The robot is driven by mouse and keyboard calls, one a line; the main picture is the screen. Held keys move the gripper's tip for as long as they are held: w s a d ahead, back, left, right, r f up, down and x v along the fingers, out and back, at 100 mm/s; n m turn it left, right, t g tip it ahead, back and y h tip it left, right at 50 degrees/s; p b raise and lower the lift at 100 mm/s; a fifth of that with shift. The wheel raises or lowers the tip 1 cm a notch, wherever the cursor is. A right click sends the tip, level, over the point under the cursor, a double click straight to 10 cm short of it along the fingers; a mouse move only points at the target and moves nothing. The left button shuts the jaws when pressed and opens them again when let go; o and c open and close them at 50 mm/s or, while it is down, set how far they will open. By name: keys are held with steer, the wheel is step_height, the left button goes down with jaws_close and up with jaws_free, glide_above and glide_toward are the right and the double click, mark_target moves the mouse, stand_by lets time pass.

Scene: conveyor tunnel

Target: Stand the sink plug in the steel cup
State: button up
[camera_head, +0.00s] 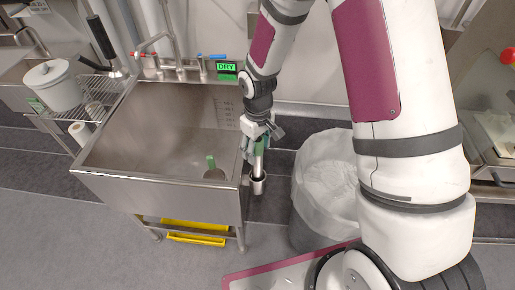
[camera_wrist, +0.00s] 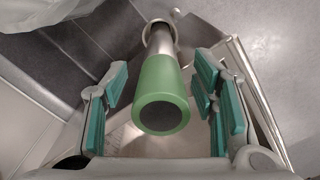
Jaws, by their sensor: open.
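The sink plug is a steel tube with a hollow green top (camera_wrist: 162,88); in the head view its tube (camera_head: 258,163) stands roughly upright. The steel cup (camera_head: 259,186) is at the outer right side of the sink, and its rim (camera_wrist: 160,24) shows around the tube's far end in the wrist view. The tube's lower end appears inside the cup; its bottom is hidden. My gripper (camera_head: 258,143) is open above the cup. In the wrist view the teal-padded fingers of my gripper (camera_wrist: 162,103) are on either side of the green top, with gaps on both sides.
The steel sink (camera_head: 165,135) is left of my gripper, with a small green piece (camera_head: 211,161) by its drain. A lined bin (camera_head: 328,175) stands close on the right. A shelf with a pot (camera_head: 53,86) is at far left. A green "DRY" sign (camera_head: 227,67) hangs behind.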

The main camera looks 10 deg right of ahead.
step_height(320, 180, up, 11)
steer(key=shift+r, duration=0.15)
